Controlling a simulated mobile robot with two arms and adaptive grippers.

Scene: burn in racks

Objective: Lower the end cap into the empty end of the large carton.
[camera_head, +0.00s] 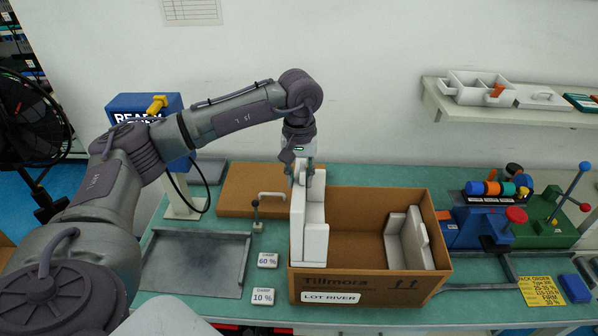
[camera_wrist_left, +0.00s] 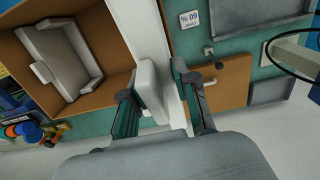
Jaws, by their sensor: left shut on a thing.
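The large carton (camera_head: 340,283) is an open brown box marked "Tillmora" on the green bench. One white end cap (camera_head: 408,243) sits inside its right end. A second white end cap (camera_head: 312,222) stands upright at the carton's left end, partly overlapping the left wall in the head view; how deep it sits is unclear. My left gripper (camera_head: 304,172) points down and is shut on the top of this second cap. In the left wrist view the fingers (camera_wrist_left: 160,92) flank the white cap (camera_wrist_left: 150,90), with the carton (camera_wrist_left: 118,88) beside it. My right gripper is not in view.
A brown flat board (camera_head: 245,190) lies behind left, and a grey tray (camera_head: 195,262) lies left of the carton. Blue and green fixtures (camera_head: 480,228) stand close on the right.

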